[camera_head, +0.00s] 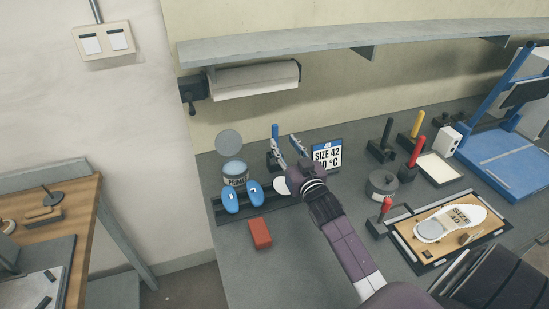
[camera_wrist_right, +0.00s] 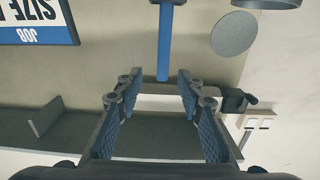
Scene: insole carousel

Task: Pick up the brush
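A blue upright handle (camera_head: 275,132), which looks like the brush, stands behind the primer can on the dark bench. Its lower part is hidden by my right gripper. My right gripper (camera_head: 286,148) is open and close to it, with nothing held. In the right wrist view, the blue handle (camera_wrist_right: 165,50) hangs in from the top. Its end shows near the gap between the open, blue-padded fingers (camera_wrist_right: 157,85). I cannot tell whether they touch it. My left gripper is not in view.
The primer can (camera_head: 235,175), two blue insole-shaped pieces (camera_head: 231,200) and a red block (camera_head: 260,233) are left of my arm. A size sign (camera_head: 328,155) stands just right of the gripper. A shelf (camera_head: 300,45) and paper roll (camera_head: 255,79) are above.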

